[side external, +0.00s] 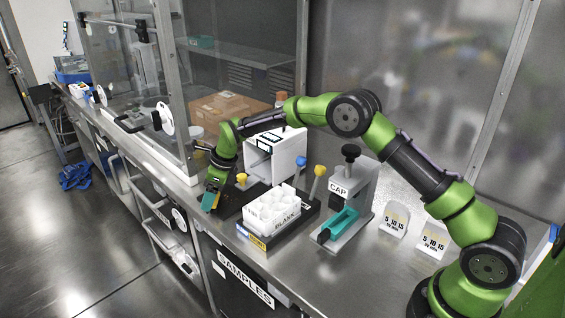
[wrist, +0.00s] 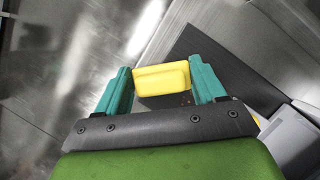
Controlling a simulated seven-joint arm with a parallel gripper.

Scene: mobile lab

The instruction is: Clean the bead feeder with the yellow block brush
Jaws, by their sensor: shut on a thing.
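My gripper (wrist: 162,79) has its teal fingers shut on a yellow block (wrist: 161,79), seen in the wrist view. The block spans the gap between the fingers. Its bristles cannot be made out. In the side view my gripper (side external: 211,199) points down near the front edge of the bench, left of the white rack; the held block is not clear there. A white boxy machine (side external: 289,158) with a dark opening stands behind and right of my gripper. It may be the bead feeder, but no label shows this.
A white rack marked BLANK (side external: 272,212) sits in a dark tray right of my gripper. The grey CAP stand (side external: 347,205) is further right. Blue-topped and yellow-topped handles rise nearby. A glass enclosure (side external: 130,75) stands left. A dark flat surface (wrist: 222,75) lies below the fingers.

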